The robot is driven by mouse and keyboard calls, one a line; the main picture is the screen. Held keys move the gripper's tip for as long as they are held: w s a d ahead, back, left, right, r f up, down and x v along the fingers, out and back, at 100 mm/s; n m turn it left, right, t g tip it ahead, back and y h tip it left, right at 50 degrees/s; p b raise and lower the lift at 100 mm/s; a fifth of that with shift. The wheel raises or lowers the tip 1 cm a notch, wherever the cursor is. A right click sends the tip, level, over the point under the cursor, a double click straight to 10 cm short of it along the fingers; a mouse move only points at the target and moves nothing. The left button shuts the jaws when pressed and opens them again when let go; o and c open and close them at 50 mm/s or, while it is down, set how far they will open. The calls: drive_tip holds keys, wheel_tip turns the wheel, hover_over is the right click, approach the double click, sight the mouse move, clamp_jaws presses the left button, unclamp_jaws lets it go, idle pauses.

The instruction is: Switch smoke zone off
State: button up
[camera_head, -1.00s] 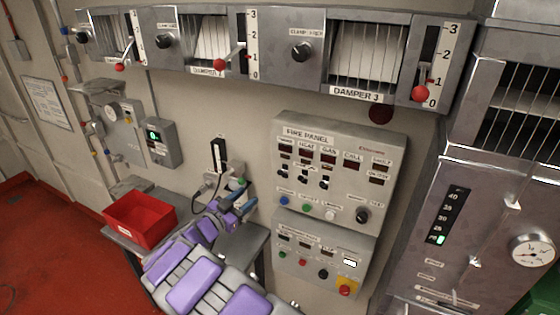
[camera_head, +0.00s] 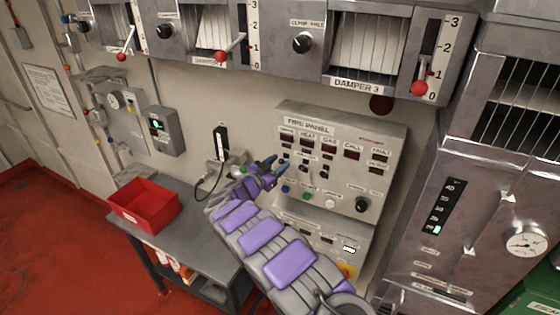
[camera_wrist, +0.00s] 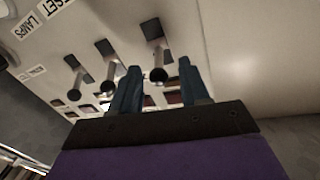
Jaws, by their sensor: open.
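The fire panel (camera_head: 392,195) is on the wall, with several dark displays in a row and toggle switches below. In the wrist view, three toggle levers stick out: a nearest one (camera_wrist: 157,60), a middle one (camera_wrist: 110,65) and a far one (camera_wrist: 75,88). The nearest appears to be the smoke zone switch; its label is not readable there. My gripper (camera_head: 276,167) is at the panel's left side, partly hiding the switch row. In the wrist view my gripper (camera_wrist: 158,78) is open, with the nearest lever's end between its fingertips; contact cannot be told.
Blue, green and white (camera_head: 330,203) buttons and a black knob (camera_head: 362,204) sit below the switches. A lower panel (camera_head: 325,240) is partly behind my arm. A red bin (camera_head: 145,207) stands on a grey table (camera_head: 190,235). Damper levers hang above.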

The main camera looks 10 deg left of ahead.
drive_tip(key=shift+x, duration=0.85)
clamp_jaws()
